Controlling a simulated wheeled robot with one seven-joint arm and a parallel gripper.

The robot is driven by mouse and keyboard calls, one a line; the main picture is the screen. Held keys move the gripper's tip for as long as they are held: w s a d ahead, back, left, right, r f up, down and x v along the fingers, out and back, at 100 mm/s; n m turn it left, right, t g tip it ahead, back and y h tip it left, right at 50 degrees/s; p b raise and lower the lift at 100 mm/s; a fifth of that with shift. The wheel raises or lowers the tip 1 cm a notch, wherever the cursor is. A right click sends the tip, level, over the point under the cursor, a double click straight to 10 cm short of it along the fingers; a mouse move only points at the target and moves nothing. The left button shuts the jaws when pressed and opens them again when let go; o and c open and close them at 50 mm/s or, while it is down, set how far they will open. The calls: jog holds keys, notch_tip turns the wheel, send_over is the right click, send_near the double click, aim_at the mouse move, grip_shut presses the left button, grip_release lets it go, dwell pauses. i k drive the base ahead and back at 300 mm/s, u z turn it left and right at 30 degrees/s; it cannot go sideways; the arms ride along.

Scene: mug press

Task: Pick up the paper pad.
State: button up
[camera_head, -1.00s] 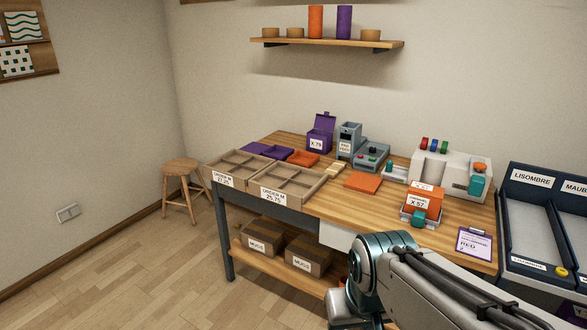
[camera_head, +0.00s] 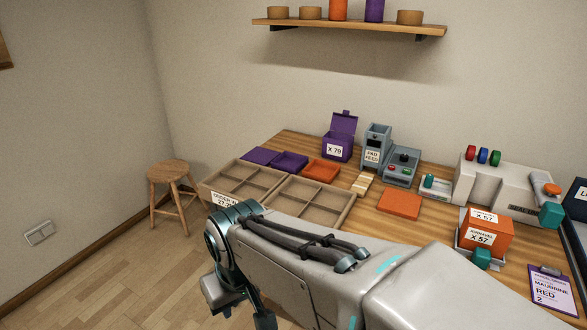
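No paper pad can be made out for certain. A grey dispenser labelled "PAD FEED" (camera_head: 375,157) stands upright at the back of the wooden table (camera_head: 437,234). A small pale beige stack (camera_head: 362,184) lies on the table in front of it; I cannot tell whether it is paper pads. My arm crosses the lower middle of the view, in front of the table's front edge.
Two divided order crates (camera_head: 312,203) stand at the front left. A white press (camera_head: 490,183) stands right. A wooden stool (camera_head: 170,178) is at left.

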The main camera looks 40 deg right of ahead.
aim_at(361, 188)
jog(key=z, duration=0.5)
jog(key=i, duration=1)
jog(key=z, duration=0.95)
jog(key=i, duration=0.3)
jog(key=z, duration=0.3)
